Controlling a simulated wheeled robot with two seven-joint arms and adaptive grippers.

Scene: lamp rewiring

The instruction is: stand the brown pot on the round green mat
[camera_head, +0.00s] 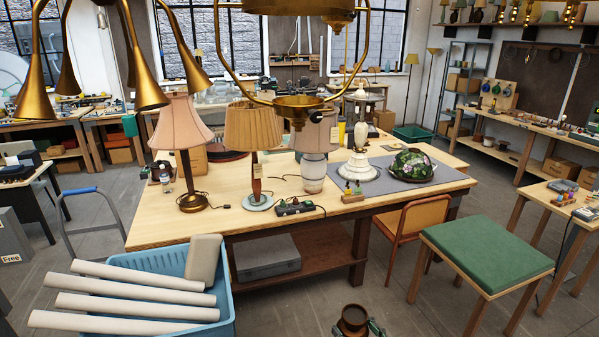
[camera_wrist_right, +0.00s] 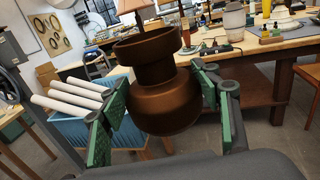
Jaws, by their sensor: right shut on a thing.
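The brown pot (camera_head: 353,318) shows at the bottom edge of the head view, above the floor in front of the workbench. In the right wrist view the pot (camera_wrist_right: 165,95) is large, with a wide rim, a narrow neck and a round belly. It looks nearly upright. My right gripper (camera_wrist_right: 160,102) has its green-padded fingers on both sides of the pot and is shut on it. In the head view, only a little of this gripper (camera_head: 358,329) shows. I cannot make out a round green mat in either view. My left gripper is not in view.
The workbench (camera_head: 175,225) carries several lamps, a grey mat (camera_head: 440,180) and a green floral shade (camera_head: 410,165). A blue crate (camera_head: 228,300) with white rolls stands at lower left. A square green-topped table (camera_head: 487,250) and a chair (camera_head: 417,225) stand at right. Brass lamp parts hang overhead.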

